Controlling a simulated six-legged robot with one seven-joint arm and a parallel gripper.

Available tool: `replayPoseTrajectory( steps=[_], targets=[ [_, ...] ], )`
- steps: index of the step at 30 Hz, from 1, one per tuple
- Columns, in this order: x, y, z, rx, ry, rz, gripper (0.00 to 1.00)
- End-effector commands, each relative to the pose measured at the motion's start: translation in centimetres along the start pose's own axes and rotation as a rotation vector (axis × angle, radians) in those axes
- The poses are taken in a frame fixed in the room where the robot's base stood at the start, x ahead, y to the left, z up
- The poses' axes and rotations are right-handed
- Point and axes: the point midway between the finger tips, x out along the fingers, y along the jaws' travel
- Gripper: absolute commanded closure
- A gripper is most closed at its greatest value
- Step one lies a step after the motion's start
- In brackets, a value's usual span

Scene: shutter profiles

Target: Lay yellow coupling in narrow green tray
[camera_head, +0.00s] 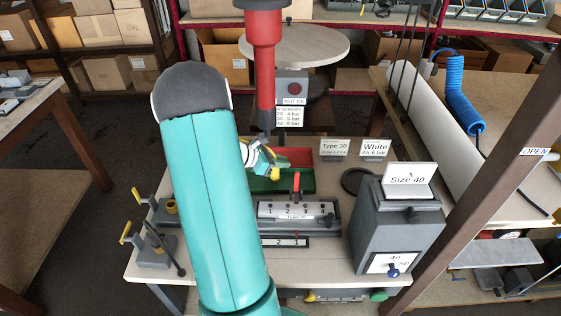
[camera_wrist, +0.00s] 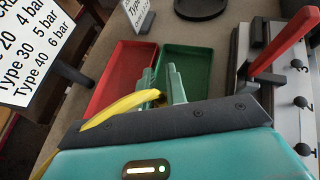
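The green tray (camera_head: 270,186) lies on the workbench, just in front of a red tray. In the wrist view the green tray (camera_wrist: 200,62) is right of the red one, beyond my fingers. My gripper (camera_head: 268,163) hangs over the left part of the green tray, tilted, its teal fingers pointing down to the right. A small yellow piece, apparently the yellow coupling (camera_head: 275,173), shows at the fingertips, over the tray. The visible tray floor looks empty.
The red tray (camera_head: 294,157) adjoins the green one. A numbered fixture with a red lever (camera_head: 296,185) stands close in front. A grey box labelled Size 40 (camera_head: 398,235) stands at right. Yellow-handled fittings (camera_head: 150,245) are at left. Sign cards (camera_head: 334,148) stand behind.

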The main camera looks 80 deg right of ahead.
Motion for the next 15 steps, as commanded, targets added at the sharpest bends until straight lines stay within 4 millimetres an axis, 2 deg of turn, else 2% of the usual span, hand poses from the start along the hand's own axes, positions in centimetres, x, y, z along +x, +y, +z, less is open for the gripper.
replayPoseTrajectory(
  steps=[1,3,11,15],
  targets=[
    [0.1,-0.1,-0.1,-0.002,0.001,-0.002,0.76],
    [0.1,-0.1,-0.1,-0.002,0.001,-0.002,0.66],
    [0.0,-0.1,0.0,-0.001,0.000,-0.001,0.66],
    [-0.9,0.1,0.0,0.000,0.000,0.002,0.66]
  ],
)
